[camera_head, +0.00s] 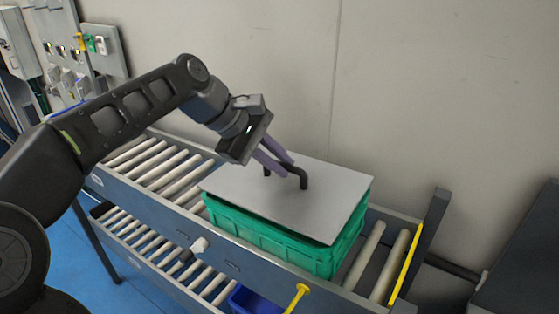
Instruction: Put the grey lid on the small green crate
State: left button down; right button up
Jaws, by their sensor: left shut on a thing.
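The small green crate (283,242) stands on the upper roller conveyor, toward its right end. The flat grey lid (240,190) lies over the top of the crate and covers its opening. It looks slightly turned against the crate, and its near right corner reaches about the crate's corner. Whether it sits fully down on the rim is hard to tell. A black bar handle stands up from the lid's middle. My left gripper (278,165) comes in from the upper left, with its purple fingers shut on that handle. My right gripper is not in view.
The upper conveyor (160,165) has free rollers left of the crate and a few at its right end, before a yellow stop bar (407,262). A blue bin (252,300) shows below. The grey wall is close behind.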

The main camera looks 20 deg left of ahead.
pick_arm(q)
jog(key=shift+f+b, duration=0.45)
jog(key=shift+f, duration=0.55)
jog(key=c, duration=1.3)
grip_release()
jog(key=shift+c, duration=0.2)
jog(key=shift+f, duration=0.1)
notch_tip(320, 180, up, 9)
jog(key=p, duration=0.8)
